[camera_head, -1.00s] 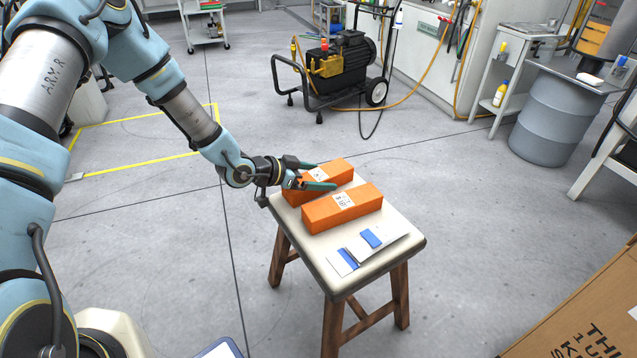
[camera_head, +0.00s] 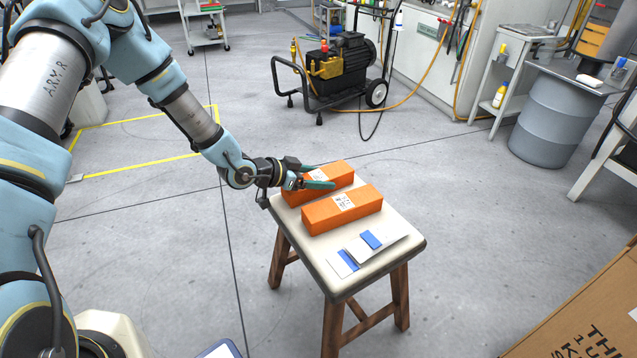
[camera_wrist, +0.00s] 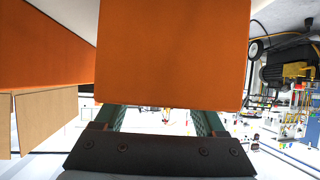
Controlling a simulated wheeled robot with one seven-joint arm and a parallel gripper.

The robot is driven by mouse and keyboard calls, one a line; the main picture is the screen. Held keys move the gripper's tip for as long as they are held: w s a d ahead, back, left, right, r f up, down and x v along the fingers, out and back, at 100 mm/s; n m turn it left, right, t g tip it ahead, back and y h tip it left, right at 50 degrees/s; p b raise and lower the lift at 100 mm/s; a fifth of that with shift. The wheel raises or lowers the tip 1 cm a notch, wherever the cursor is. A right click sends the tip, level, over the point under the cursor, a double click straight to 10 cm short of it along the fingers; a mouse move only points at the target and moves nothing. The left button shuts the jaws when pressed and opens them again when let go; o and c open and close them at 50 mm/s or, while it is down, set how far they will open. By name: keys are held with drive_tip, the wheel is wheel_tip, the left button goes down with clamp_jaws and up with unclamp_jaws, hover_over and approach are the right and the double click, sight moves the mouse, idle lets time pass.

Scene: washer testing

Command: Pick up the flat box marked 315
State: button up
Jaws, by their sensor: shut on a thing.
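Two long orange boxes lie side by side on a stool. The far box (camera_head: 340,170) has a white label partly hidden by my gripper. The near box (camera_head: 322,215) shows a white label on top; I cannot read the number on either label for certain. My gripper (camera_head: 318,177) is shut on the far box, one green finger on each side near its left part. In the wrist view the held box (camera_wrist: 175,50) fills the middle between the fingers, and the other box (camera_wrist: 45,45) is at the left, beside it.
The white-topped stool (camera_head: 408,240) also bears flat white-and-blue cards (camera_head: 371,240) in front of the near box. A yellow-and-black machine on wheels (camera_head: 340,65) stands behind on the floor. A cardboard box (camera_head: 595,310) is at the lower right. The floor left of the stool is clear.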

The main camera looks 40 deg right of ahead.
clamp_jaws()
drive_tip(key=shift+r, duration=0.1)
